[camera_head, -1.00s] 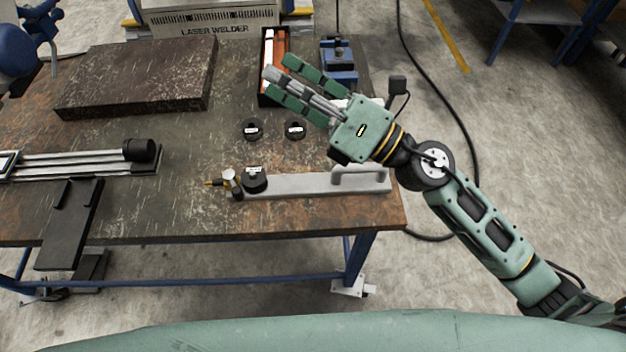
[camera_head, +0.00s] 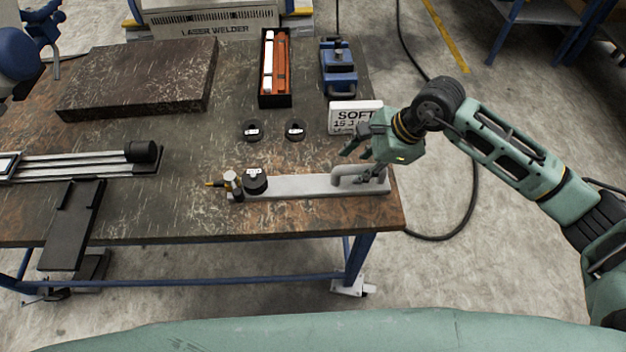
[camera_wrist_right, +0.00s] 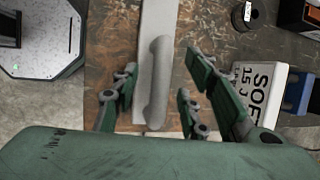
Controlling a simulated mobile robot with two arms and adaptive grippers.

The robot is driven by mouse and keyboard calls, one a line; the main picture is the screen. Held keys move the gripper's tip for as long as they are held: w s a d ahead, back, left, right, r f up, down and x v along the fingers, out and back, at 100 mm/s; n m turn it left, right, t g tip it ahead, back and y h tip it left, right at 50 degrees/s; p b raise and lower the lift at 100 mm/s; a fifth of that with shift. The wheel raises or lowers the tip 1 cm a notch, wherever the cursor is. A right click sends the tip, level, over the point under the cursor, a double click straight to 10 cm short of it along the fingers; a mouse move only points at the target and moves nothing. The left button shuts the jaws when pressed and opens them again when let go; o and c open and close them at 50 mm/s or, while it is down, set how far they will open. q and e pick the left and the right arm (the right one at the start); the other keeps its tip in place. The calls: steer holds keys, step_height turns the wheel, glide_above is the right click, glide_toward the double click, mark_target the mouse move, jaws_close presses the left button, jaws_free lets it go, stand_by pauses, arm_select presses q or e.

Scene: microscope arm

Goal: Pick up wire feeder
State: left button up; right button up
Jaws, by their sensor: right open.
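The long light-grey bar (camera_head: 300,185) with a raised handle (camera_head: 350,173) lies near the table's front edge; I take it to be the wire feeder. A brass-tipped nozzle (camera_head: 225,182) and a black round cap (camera_head: 255,180) are at its left end. My right gripper (camera_head: 358,162) is open just over the handle at the bar's right end. In the right wrist view the handle (camera_wrist_right: 158,75) stands between the spread fingers of my right gripper (camera_wrist_right: 160,78), with gaps on both sides. My left gripper is not in view.
A white SOFT sign (camera_head: 355,116) stands just behind the right gripper. Black discs (camera_head: 252,131), a black tray with orange and white items (camera_head: 262,90), a blue vice-like device (camera_head: 338,75) and a brown slab (camera_head: 140,75) sit farther back. The table front (camera_head: 200,222) is mostly clear.

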mark_target(351, 168)
steer(key=p+x, duration=0.1)
steer(key=x, duration=0.2)
steer(key=shift+w+a+f+p, duration=0.15)
steer(key=shift+a+f+p, duration=0.1)
steer(key=shift+a+p, duration=0.1)
steer(key=shift+w+a+f, duration=0.1)
steer(key=shift+f, duration=0.35)
jaws_close()
steer(key=shift+w+a+r, duration=0.15)
steer(key=shift+r, duration=0.05)
